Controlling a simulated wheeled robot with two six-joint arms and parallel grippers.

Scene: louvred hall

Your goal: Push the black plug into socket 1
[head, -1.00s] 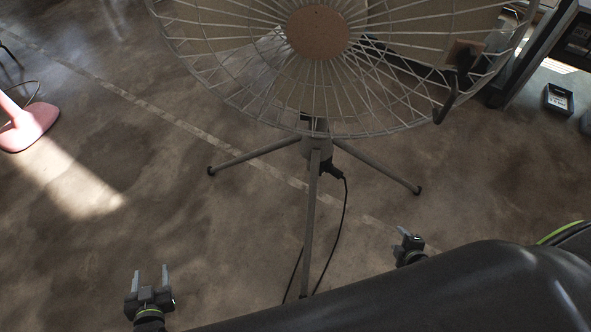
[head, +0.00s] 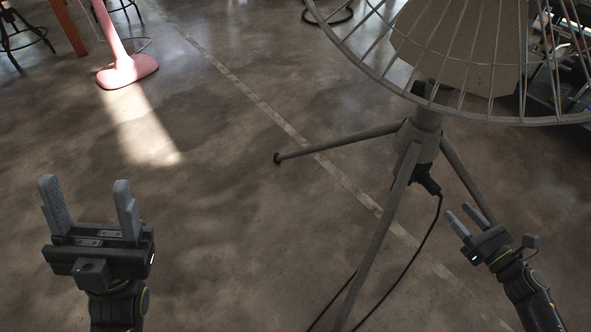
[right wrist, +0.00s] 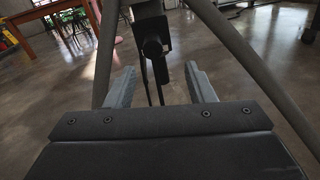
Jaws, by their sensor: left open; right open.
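The black plug (head: 428,183) with its cable is at the tripod hub, under the wire-cage dish. It also shows in the right wrist view (right wrist: 153,47), straight ahead between my fingers and beyond their tips. Socket 1 cannot be made out; no label is readable on the dark housing (head: 418,168) by the plug. My right gripper (head: 461,212) is open and empty, just right of and below the plug in the head view. In the right wrist view its fingers (right wrist: 157,72) stand apart on either side of the cable line. My left gripper (head: 85,183) is open and empty at the far left.
The tripod legs (head: 378,235) spread around the plug, and the cable (head: 412,258) hangs to the floor. The wire dish (head: 460,100) overhangs the hub. A pink stand (head: 127,72) is at the back left.

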